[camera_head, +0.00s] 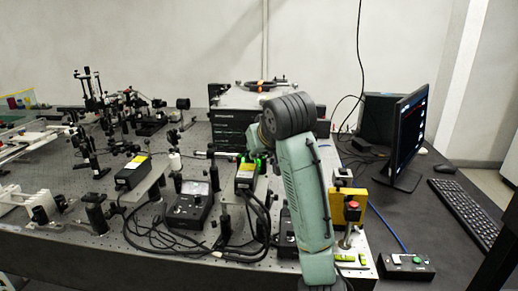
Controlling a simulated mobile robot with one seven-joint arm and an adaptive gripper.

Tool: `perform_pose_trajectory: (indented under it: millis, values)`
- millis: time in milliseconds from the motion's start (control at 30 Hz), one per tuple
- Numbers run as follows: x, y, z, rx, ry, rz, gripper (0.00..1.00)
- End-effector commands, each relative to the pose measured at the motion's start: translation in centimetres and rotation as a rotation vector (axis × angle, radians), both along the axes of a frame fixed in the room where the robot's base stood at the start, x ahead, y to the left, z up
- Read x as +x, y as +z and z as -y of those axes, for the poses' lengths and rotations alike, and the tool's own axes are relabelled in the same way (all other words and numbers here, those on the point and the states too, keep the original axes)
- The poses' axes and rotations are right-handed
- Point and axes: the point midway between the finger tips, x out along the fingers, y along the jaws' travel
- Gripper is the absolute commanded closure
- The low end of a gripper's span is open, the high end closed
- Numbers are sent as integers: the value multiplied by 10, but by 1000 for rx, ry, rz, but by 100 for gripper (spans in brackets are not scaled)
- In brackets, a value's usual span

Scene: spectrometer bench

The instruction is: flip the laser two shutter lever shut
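Two black laser boxes with yellow labels stand raised on the optical table: one left of centre (130,176) and one near the middle (245,178), close to my arm. Green lights glow at the far end of the middle box. I cannot tell which box is laser two. No shutter lever can be made out at this size, so its position cannot be told.
Black controllers (190,207) and loose cables lie on the table's front part. A yellow box with a red button (347,208) stands right of my arm. A monitor (408,137), keyboard (466,208) and button box (406,265) are at right. Optics crowd the back left.

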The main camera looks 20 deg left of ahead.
Motion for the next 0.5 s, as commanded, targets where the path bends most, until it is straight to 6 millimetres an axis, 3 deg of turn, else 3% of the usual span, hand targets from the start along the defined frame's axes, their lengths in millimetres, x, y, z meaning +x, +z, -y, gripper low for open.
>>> perform_pose_trajectory:
  millis: [267, 300, 500]
  values:
    - [0, 1, -1, 3, 2, 3, 100]
    - [0, 1, -1, 3, 2, 3, 86]
    - [0, 1, -1, 2, 2, 2, 73]
